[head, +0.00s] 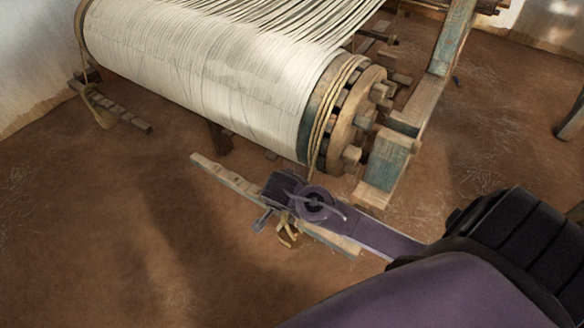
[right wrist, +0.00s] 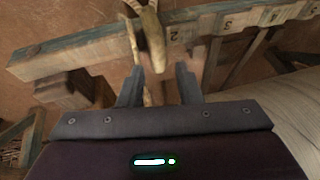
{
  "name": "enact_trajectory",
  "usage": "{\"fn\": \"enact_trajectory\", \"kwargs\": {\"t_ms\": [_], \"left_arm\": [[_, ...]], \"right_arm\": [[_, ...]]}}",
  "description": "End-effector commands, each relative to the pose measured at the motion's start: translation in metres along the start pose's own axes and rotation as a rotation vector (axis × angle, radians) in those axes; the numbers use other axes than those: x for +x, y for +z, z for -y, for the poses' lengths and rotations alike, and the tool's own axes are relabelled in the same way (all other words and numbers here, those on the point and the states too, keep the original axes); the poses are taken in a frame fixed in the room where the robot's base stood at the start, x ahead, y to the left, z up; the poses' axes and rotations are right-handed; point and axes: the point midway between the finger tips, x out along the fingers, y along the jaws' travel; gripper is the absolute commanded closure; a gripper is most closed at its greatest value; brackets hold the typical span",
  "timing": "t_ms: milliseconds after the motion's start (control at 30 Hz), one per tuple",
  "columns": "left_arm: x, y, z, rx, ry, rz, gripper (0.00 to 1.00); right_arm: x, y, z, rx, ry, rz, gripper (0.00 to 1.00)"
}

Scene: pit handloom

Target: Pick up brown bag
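A tan, slim, cloth-like thing (right wrist: 152,38) hangs over the wooden beam in the right wrist view; it may be the brown bag, but its full shape is unclear. Its near end lies ahead of the gap between the fingers of my right gripper (right wrist: 160,84), which is open, with no contact visible. In the head view, my right gripper (head: 268,206) is above the beam, and a small yellowish part (head: 288,232) shows just below it. The rest of that thing is hidden by the gripper. My left gripper is not in view.
The wooden beam (head: 228,177) carries numbers in the right wrist view. The large thread-wound roller (head: 200,75) and its toothed wooden end wheel (head: 345,125) stand close behind my right gripper. A loom post (head: 452,38) rises at right. The earthen floor at left is mostly clear.

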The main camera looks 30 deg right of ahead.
Motion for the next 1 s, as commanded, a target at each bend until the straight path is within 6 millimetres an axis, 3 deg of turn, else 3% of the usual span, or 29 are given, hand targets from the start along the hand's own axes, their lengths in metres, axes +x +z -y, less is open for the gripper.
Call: {"fn": "enact_trajectory", "kwargs": {"t_ms": [500,800,1000], "left_arm": [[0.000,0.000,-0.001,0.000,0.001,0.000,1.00],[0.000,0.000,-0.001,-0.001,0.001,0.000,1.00],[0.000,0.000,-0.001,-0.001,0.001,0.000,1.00]], "right_arm": [[0.066,-0.007,-0.003,0.000,0.001,-0.001,0.69],[0.071,-0.007,-0.003,0.000,0.000,0.001,0.69],[0.071,-0.007,-0.003,0.000,0.001,0.001,0.95]]}}
